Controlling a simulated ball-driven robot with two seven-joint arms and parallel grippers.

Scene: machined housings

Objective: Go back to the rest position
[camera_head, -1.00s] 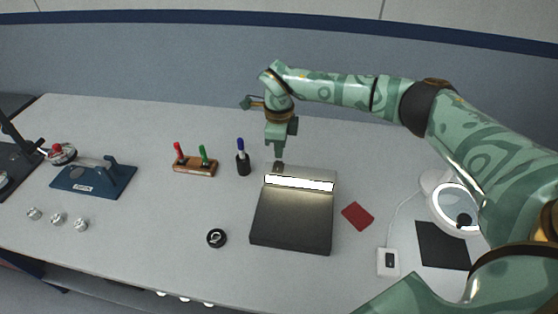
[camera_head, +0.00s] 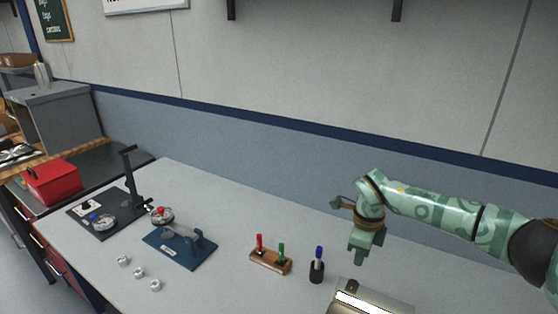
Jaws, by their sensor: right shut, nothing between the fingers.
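My right gripper (camera_head: 356,256) points down above the back edge of the lit inspection box (camera_head: 379,306), at the lower right of the head view. It is shut, with nothing visible in it. The arm comes in from the right edge. Only the top part of the lit box shows; its front is cut off by the bottom of the view. My left gripper is not in view.
A wooden pen stand (camera_head: 270,262) with red and green pens and a black cup (camera_head: 316,272) with a blue pen stand left of the gripper. Further left are a blue fixture (camera_head: 180,250), several small metal parts (camera_head: 139,272), a black stand (camera_head: 105,219) and a red box (camera_head: 52,183).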

